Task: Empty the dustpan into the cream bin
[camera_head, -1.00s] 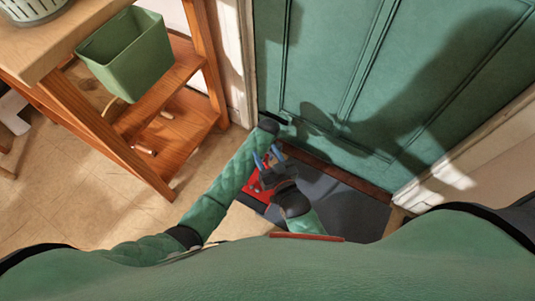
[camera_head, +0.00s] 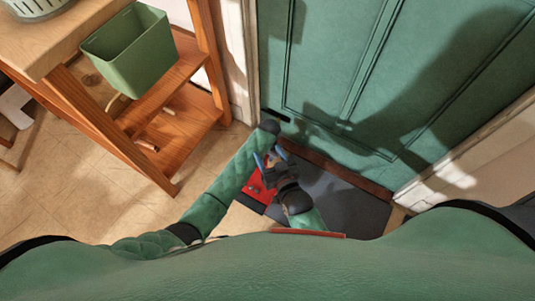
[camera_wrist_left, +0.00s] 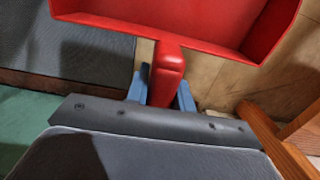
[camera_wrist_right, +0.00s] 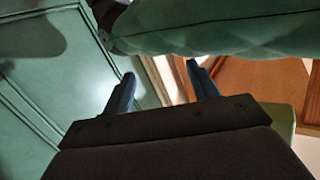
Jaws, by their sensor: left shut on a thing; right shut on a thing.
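The red dustpan (camera_head: 258,188) is low down near the foot of the door, partly hidden by my right gripper. In the left wrist view its red pan (camera_wrist_left: 165,20) is cut off at the top, and I cannot make out its contents. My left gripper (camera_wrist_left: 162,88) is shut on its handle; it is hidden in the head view. My right gripper (camera_head: 269,160) is above the dustpan beside my left sleeve. In the right wrist view its blue fingers (camera_wrist_right: 163,88) stand apart with nothing visible between them. I see no clearly cream bin; a green bin (camera_head: 140,65) stands on the wooden shelf.
The wooden shelf unit (camera_head: 172,85) stands at the left, with a slatted pale container (camera_head: 33,8) on its top. A green door (camera_head: 400,80) closes off the back right. A dark mat (camera_head: 345,205) lies before it. Tiled floor (camera_head: 60,200) is clear at lower left.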

